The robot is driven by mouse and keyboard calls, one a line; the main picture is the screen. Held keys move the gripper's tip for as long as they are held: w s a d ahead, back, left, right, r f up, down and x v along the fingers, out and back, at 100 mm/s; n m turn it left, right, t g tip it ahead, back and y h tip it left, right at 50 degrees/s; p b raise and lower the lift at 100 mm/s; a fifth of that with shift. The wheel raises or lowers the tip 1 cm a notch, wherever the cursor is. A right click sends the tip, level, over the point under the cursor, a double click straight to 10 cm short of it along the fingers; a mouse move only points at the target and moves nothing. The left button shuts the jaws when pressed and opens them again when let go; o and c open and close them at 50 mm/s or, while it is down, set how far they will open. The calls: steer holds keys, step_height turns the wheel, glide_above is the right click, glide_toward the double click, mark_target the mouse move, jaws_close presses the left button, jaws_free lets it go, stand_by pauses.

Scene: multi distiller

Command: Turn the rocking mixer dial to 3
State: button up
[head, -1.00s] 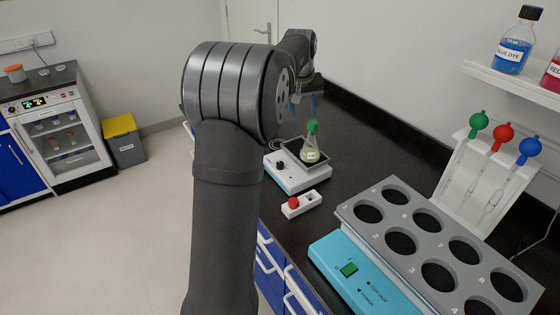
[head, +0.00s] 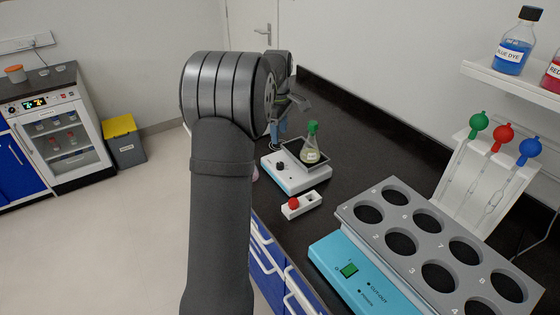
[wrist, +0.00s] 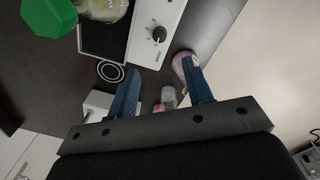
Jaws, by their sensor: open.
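The white rocking mixer (head: 297,178) stands on the dark bench, with a flask (head: 310,155) with a green cap on its tilted black platform. Its black dial (head: 280,166) is on the front panel. In the wrist view the dial (wrist: 159,34) shows close up with marks around it, but I cannot read its setting. My gripper (head: 278,127) is open and empty, behind and above the mixer in the head view. In the wrist view the blue fingers of my gripper (wrist: 160,68) are spread below the dial, apart from it.
Pink items (wrist: 184,66) show near the fingers in the wrist view. A blue and grey heating block (head: 400,242) fills the right foreground. Bare bench lies right of the mixer.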

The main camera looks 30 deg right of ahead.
mark_target(280, 164)
steer(key=f, duration=1.2)
steer(key=shift+w+d+f, duration=0.15)
steer(key=shift+d+f, duration=0.1)
steer(key=shift+f, duration=0.05)
steer(key=c, duration=1)
